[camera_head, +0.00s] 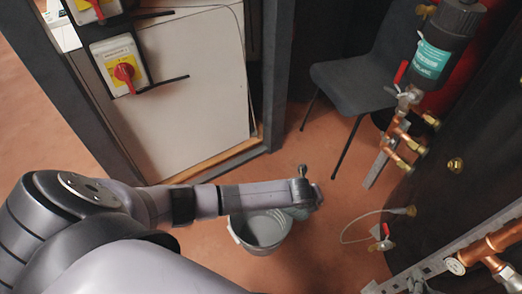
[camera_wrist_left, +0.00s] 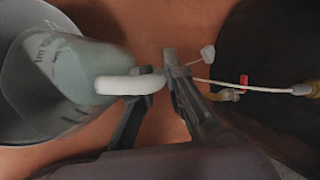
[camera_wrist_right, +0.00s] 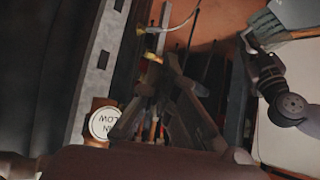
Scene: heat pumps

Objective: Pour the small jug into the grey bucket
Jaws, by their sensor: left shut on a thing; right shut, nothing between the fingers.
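The grey bucket (camera_head: 240,238) stands on the floor beneath my left forearm. In the left wrist view its rim and wall (camera_wrist_left: 14,100) fill the left side. The small jug (camera_wrist_left: 62,70), translucent grey-green with markings, overlaps the bucket's opening there. My left gripper (camera_wrist_left: 150,90) is shut on the jug's white handle (camera_wrist_left: 112,85). In the head view the jug (camera_head: 299,213) is mostly hidden under my left wrist, at the bucket's right rim. Its exact tilt and any liquid cannot be made out. My right gripper (camera_wrist_right: 161,72) is shut and empty, away from the bucket.
A dark chair (camera_head: 352,80) stands behind the bucket. Copper pipes and valves (camera_head: 405,135) and a thin hose (camera_head: 362,222) are to the right. A metal rail (camera_head: 450,258) is at the lower right. A white panel (camera_head: 190,90) stands at the left.

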